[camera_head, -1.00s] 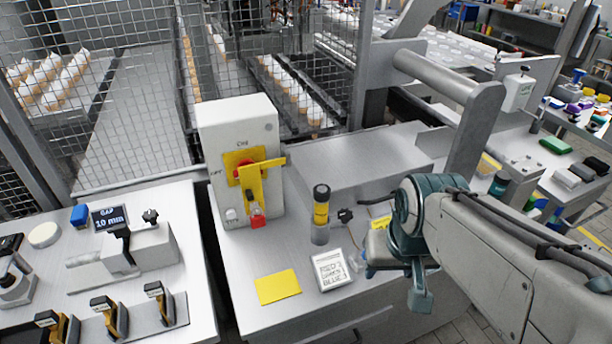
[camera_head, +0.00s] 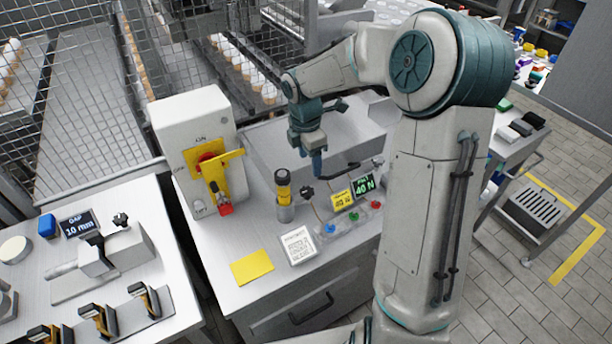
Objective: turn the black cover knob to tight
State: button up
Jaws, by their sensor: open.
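Three black knobs show, and I cannot tell for sure which is the cover knob. One star-shaped black knob (camera_head: 307,192) stands beside the black-and-yellow cylinder. Another black knob (camera_head: 378,162) is at the right end of the grey housing on the middle bench, near a black bar handle (camera_head: 340,171). A third star knob (camera_head: 120,219) tops the gap fixture on the left bench. My gripper (camera_head: 317,166) points down over the middle bench, above and right of the knob by the cylinder and left of the one on the housing. It is open and appears empty.
A switch box (camera_head: 200,150) with a yellow lever stands left. A black-and-yellow cylinder (camera_head: 284,196), a green display (camera_head: 363,185) reading 40 N, a yellow label (camera_head: 342,199) and coloured buttons (camera_head: 354,216) crowd the bench. A yellow card (camera_head: 251,267) lies in front. Wire mesh stands behind.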

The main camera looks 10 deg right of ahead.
aim_at(307, 191)
jog(key=w+f+n, duration=0.1)
jog(key=f, duration=0.4)
jog(key=w+f+n+p, duration=0.1)
jog(key=f, duration=0.4)
jog(key=w+f+n+p, duration=0.1)
jog(key=f, duration=0.3)
jog(key=shift+w+d+f+y, duration=0.1)
jog(key=shift+w+f+y, duration=0.15)
jog(key=shift+f+y, duration=0.15)
jog(key=c, duration=1)
